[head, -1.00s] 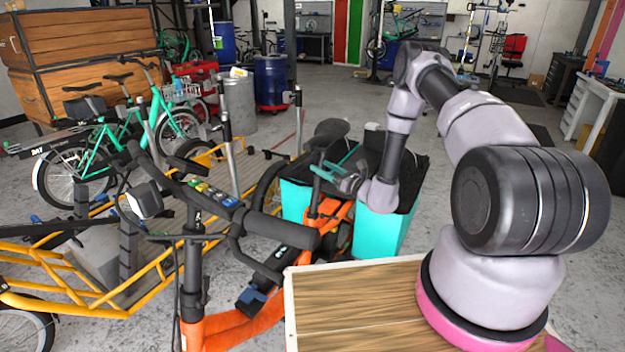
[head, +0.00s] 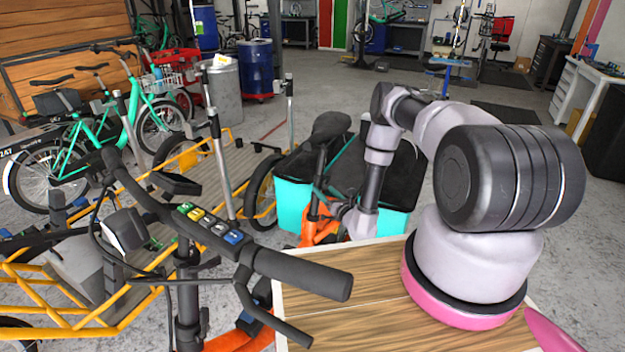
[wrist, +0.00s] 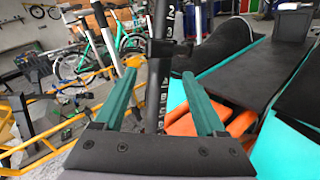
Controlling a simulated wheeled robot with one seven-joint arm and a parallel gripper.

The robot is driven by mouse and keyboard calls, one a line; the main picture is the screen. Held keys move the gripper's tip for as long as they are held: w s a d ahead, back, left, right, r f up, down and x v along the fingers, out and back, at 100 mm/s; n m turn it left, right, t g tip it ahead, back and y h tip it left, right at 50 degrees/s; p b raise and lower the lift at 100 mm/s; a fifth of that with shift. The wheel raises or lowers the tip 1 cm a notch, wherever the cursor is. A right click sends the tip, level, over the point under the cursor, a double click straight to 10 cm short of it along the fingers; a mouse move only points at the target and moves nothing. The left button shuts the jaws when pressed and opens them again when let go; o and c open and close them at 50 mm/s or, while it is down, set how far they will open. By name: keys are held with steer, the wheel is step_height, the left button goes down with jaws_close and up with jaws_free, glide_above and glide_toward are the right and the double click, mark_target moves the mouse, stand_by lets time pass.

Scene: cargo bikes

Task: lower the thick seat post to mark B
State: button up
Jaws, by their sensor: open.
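A black seat post (head: 316,182) rises from the orange bike frame (head: 318,229), with a dark saddle (head: 330,126) on top. In the wrist view the dark post (wrist: 154,90) runs upright between the two teal fingers of my gripper (wrist: 158,76), which are spread apart with a gap on both sides. White numerals, a 2 and a 3, show on the post's upper part near a black clamp-like piece (wrist: 165,48). No mark B is legible. In the head view my gripper is small and partly hidden at the post.
Handlebars (head: 215,232) with coloured buttons cross the near left. Teal boxes with black tops (head: 400,185) flank the post. Slim silver posts (head: 219,165) stand over a yellow cargo frame (head: 60,312) at left. A wooden board (head: 345,300) lies beneath my arm base.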

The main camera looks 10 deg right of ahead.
steer(key=x, duration=0.9)
jaws_close()
stand_by(1.2)
